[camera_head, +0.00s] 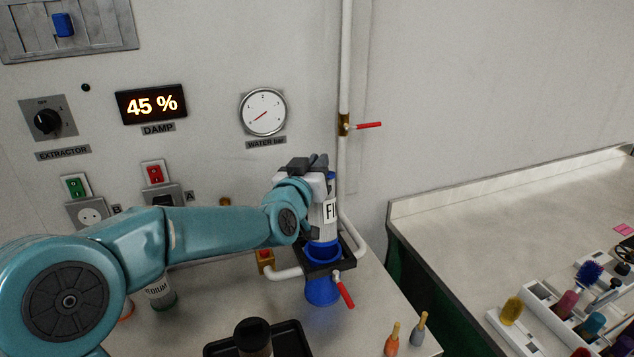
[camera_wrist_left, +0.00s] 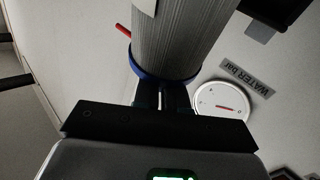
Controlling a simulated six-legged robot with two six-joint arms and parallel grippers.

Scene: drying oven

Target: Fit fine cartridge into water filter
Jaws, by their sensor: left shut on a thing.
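The fine cartridge (camera_head: 324,222) is a pale upright cylinder with a partly hidden label starting "FI" and a blue top. In the left wrist view its pleated grey side and blue end cap (camera_wrist_left: 165,72) show. My left gripper (camera_head: 318,166) is shut on its upper end. The water filter is a blue housing (camera_head: 322,291) in a black bracket on white pipework, with a blue ring at its mouth. The cartridge's lower end is at or just above this ring; I cannot tell whether it has entered. My right gripper is not in view.
A red valve handle (camera_head: 344,289) sticks out beside the housing. A green-based cylinder (camera_head: 160,293) stands behind my left arm. A black tray (camera_head: 293,341) holds a dark jar (camera_head: 253,336). A water gauge (camera_head: 263,111) hangs on the wall.

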